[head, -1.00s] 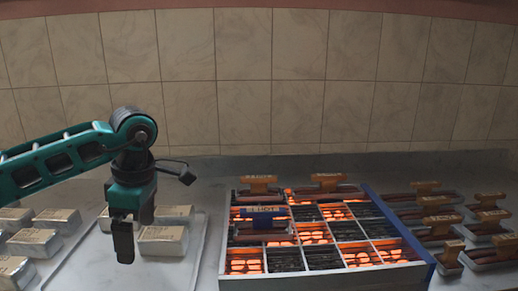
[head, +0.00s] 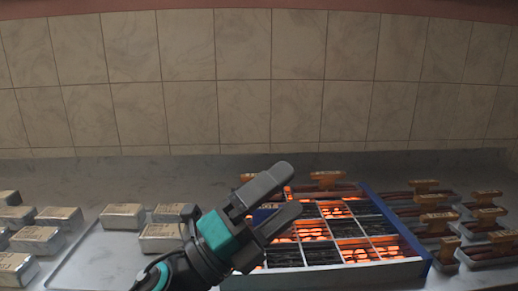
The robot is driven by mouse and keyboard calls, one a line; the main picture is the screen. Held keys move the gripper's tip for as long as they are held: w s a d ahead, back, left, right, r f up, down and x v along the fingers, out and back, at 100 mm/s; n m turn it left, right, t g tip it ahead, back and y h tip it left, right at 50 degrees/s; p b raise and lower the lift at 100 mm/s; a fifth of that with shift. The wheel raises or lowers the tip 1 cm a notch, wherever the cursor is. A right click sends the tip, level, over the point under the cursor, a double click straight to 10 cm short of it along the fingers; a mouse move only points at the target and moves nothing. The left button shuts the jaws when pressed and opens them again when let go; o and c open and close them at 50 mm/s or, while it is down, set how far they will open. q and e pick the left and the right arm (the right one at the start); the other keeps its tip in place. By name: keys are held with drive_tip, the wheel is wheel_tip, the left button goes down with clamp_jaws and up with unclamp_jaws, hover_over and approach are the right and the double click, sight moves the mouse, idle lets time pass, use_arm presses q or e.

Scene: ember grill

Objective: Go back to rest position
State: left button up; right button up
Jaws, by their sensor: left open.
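My left gripper (head: 290,188) is open and empty. It reaches up from the bottom of the head view, with its two dark fingers apart and pointing up and to the right. In the picture it overlaps the left part of the grill (head: 345,271), a box divided into cells of glowing coals and dark grates. A tan-handled item (head: 328,181) lies at the grill's back edge. My right gripper is not in view.
Several silver blocks (head: 123,215) stand at the left, some on a pale tray (head: 85,268). Several tan-handled items (head: 437,222) lie to the right of the grill. A tiled wall (head: 300,90) closes off the back. The counter behind the tray is clear.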

use_arm(q)
drive_tip(key=w+a+f+n+t+y, duration=0.2)
drive_tip(key=a+f+n+t+y, duration=0.3)
drive_tip(key=a+f+n+y, duration=1.65)
drive_tip(key=s+a+f+n+g, duration=0.1)
drive_tip(key=s+f+n+g, duration=0.3)
drive_tip(key=s, duration=0.3)
drive_tip(key=s+f+n+g+h, duration=0.1)
drive_tip(key=s+f+n+g, duration=0.25)
drive_tip(key=s, duration=0.45)
drive_tip(key=s+a+f+n+g, duration=0.1)
drive_tip(key=s+f+n+g, duration=0.3)
drive_tip(key=s, duration=0.3)
drive_tip(key=w+d+f+m+t+h, duration=0.1)
drive_tip(key=w+d+f+t+h, duration=0.1)
drive_tip(key=w+f+t, duration=0.4)
drive_tip(key=shift+w+d+f+m, duration=0.35)
drive_tip(key=shift+w+f, duration=0.55)
drive_tip(key=shift+f, duration=0.5)
